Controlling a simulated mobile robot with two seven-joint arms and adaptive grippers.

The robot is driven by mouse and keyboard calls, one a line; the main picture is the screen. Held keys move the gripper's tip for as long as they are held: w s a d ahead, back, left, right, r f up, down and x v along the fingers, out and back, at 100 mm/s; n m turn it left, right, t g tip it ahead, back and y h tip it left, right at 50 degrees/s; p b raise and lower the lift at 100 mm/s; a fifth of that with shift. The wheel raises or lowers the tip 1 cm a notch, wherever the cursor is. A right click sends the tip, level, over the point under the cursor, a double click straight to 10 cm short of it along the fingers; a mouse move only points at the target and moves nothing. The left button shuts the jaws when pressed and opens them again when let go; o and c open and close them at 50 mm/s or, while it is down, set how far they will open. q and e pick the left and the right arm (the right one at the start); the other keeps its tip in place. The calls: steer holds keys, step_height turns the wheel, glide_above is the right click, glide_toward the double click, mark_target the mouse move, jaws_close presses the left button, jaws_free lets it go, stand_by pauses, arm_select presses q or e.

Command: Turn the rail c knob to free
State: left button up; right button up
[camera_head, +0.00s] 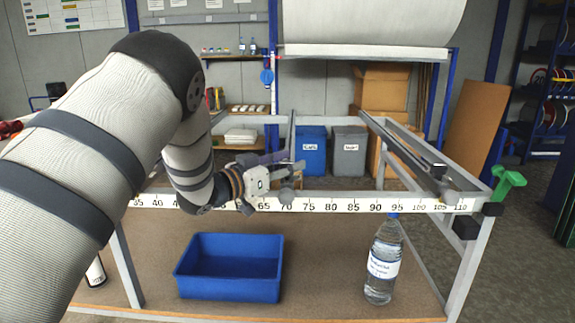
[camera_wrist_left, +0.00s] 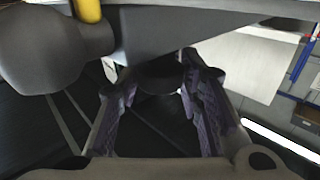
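My left gripper (camera_head: 288,169) is at the front ruler bar, beside the lower end of the middle rail (camera_head: 291,135). In the left wrist view its two purple-padded fingers (camera_wrist_left: 158,92) stand apart. A dark rounded piece (camera_wrist_left: 160,76) shows between or just beyond the fingertips; I cannot tell if they touch it. A grey rounded knob (camera_head: 286,194) is just below the fingers. A large grey rounded shape (camera_wrist_left: 45,55) fills the upper left of the wrist view. No rail letter is readable. My right gripper is out of view.
The numbered ruler bar (camera_head: 340,205) runs along the bench front. A blue tray (camera_head: 230,268) and a water bottle (camera_head: 383,262) stand on the brown board below. Blue and grey bins (camera_head: 348,152) and boxes are behind. My left arm covers the left side.

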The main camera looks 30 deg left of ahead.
arm_select(q)
steer(key=c, duration=0.5)
